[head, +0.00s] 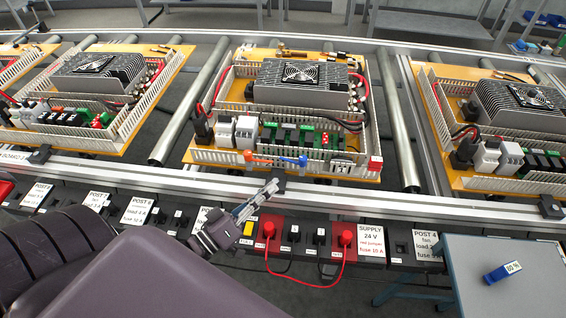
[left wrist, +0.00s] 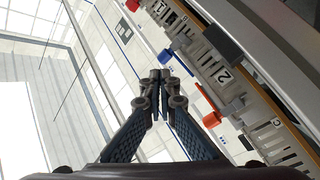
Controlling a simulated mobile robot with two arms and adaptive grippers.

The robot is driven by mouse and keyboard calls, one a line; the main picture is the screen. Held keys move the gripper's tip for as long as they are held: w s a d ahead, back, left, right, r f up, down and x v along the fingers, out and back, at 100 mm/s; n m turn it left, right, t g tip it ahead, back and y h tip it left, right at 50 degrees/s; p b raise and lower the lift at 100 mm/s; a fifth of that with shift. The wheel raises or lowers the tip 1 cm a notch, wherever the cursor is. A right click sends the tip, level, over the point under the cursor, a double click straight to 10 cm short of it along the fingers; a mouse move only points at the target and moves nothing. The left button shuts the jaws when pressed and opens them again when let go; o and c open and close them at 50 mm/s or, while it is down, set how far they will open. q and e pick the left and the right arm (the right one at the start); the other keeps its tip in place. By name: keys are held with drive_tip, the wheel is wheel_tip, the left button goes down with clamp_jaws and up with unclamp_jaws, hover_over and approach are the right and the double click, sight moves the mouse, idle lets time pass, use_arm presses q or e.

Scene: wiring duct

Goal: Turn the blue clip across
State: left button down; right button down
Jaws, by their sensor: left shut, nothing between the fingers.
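The blue clip (head: 293,161) sits on the front wall of the white wiring duct (head: 210,155) on the middle board, lying along the wall in the head view. In the left wrist view the blue clip (left wrist: 168,57) stands out from the slotted duct near my fingertips. The orange clip (head: 262,159) is just left of it; it also shows in the left wrist view (left wrist: 211,119). My left gripper (head: 274,186) is shut and empty, in front of and below the blue clip, apparently apart from it. Its fingertips (left wrist: 160,76) meet in the wrist view. My right gripper is out of view.
A metal rail (head: 120,172) runs in front of the boards. Below it are labelled black and red sockets with a red cable (head: 305,286). A heat sink with a fan (head: 300,82) fills the board's middle.

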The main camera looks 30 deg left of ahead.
use_arm(q)
drive_tip(key=s+d+n+y+p, duration=0.25)
drive_tip(key=n+y, duration=0.35)
drive_tip(key=n, duration=0.4)
drive_tip(key=n+y+p, duration=0.2)
drive_tip(key=n+p, duration=0.1)
drive_tip(key=n, duration=0.1)
approach(289, 161)
drive_tip(key=shift+g, duration=0.4)
drive_tip(key=w, duration=0.6)
drive_tip(key=shift+w+a+r, duration=0.35)
drive_tip(key=shift+a, duration=0.05)
drive_tip(key=shift+w, duration=0.1)
drive_tip(key=shift+w+a, duration=0.55)
drive_tip(key=shift+s+d, duration=0.1)
drive_tip(key=shift+s, duration=0.05)
